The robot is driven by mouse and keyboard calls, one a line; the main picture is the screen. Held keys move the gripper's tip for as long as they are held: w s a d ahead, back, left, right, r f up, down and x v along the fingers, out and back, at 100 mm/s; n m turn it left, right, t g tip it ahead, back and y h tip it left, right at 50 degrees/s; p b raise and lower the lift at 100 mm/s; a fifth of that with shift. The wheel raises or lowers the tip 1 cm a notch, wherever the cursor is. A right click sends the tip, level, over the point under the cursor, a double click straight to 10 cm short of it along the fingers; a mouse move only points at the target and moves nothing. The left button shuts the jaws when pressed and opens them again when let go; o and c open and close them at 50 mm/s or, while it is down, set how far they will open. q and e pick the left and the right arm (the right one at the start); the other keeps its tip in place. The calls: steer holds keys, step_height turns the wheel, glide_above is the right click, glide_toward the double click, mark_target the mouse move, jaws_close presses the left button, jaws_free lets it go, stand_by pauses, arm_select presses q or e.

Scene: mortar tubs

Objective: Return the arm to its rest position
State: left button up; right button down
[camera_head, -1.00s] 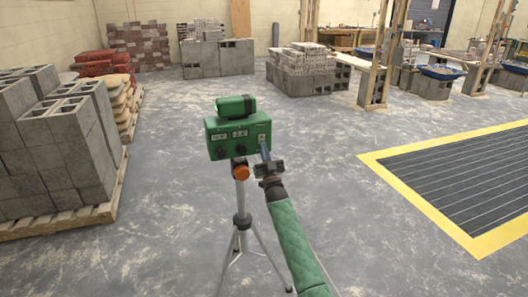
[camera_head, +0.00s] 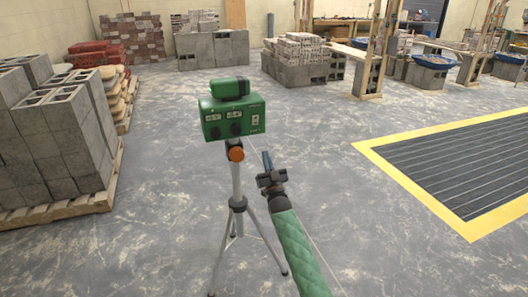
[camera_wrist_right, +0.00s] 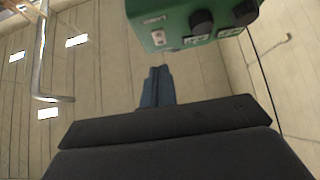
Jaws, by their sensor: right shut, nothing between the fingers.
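My right arm comes up from the bottom of the head view in a green quilted sleeve. My right gripper (camera_head: 267,160) is shut and empty, with its fingers pointing up, just below and to the right of a green box with dark knobs (camera_head: 233,122). In the right wrist view the shut blue fingers (camera_wrist_right: 156,88) show in the middle, apart from the green box (camera_wrist_right: 185,22) at the top. My left gripper is not in view.
The green box stands on a grey tripod (camera_head: 237,185) with an orange knob. Grey blocks (camera_head: 62,140) are stacked on a pallet at left. A yellow-bordered dark grate (camera_head: 460,175) lies at right. Blue tubs (camera_head: 433,62) stand at the back right. The floor between is clear.

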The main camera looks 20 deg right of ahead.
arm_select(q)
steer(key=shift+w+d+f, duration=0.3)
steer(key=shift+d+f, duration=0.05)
arm_select(e)
steer(key=shift+s+f, duration=0.25)
steer(key=shift+f, duration=0.5)
steer(key=shift+r, duration=0.1)
